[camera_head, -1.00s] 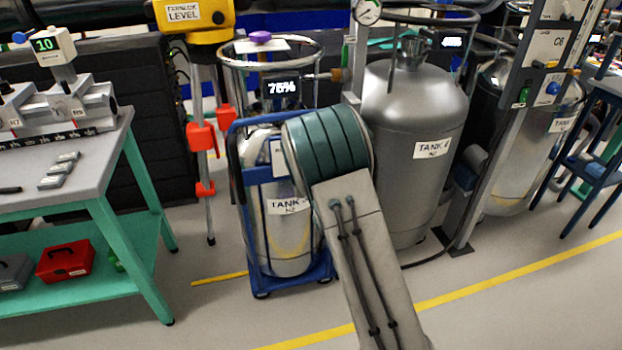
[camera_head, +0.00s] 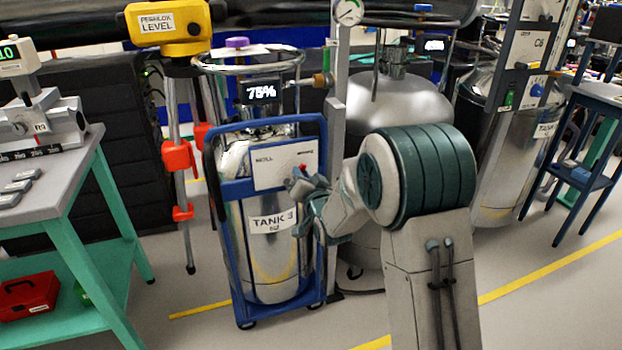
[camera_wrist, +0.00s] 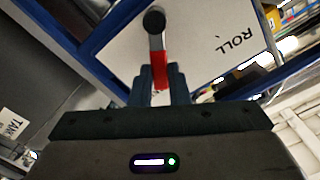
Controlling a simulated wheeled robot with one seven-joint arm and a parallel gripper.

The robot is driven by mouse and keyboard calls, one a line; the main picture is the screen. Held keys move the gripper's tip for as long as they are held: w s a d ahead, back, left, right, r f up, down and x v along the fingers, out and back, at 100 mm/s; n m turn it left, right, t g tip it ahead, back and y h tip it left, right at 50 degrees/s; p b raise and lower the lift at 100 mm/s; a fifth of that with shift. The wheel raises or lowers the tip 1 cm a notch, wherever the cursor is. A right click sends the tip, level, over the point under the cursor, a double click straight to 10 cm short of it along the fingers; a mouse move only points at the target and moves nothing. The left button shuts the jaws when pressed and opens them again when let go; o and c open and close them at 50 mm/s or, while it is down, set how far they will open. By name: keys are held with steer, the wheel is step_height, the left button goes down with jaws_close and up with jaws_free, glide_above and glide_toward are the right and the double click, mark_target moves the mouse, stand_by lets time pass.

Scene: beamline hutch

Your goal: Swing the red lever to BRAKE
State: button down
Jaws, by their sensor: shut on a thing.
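The red lever (camera_wrist: 159,62) hangs from a round black pivot on a white panel (camera_wrist: 200,38) in the wrist view. The panel is marked ROLL; no BRAKE mark is readable. My gripper (camera_wrist: 160,82) is shut on the lever's free end, with a blue-grey finger on each side. In the head view my gripper (camera_head: 300,184) is at the white panel (camera_head: 270,172) on the blue cart (camera_head: 229,192). There the lever is mostly hidden by my gripper. The cart carries the silver tank labelled TANK 3 (camera_head: 265,255).
A larger grey tank (camera_head: 385,100) stands behind my arm, beside a post with a gauge (camera_head: 348,11). A yellow level on a tripod (camera_head: 168,25) stands left of the cart. A green-legged table (camera_head: 75,225) is at the left. Floor in front of the cart is clear.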

steer(key=shift+a, duration=0.1)
steer(key=c, duration=1.4)
jaws_free()
steer(key=shift+s, duration=0.1)
steer(key=v, duration=1.3)
steer(key=shift+s+d, duration=0.25)
steer(key=shift+s, duration=0.1)
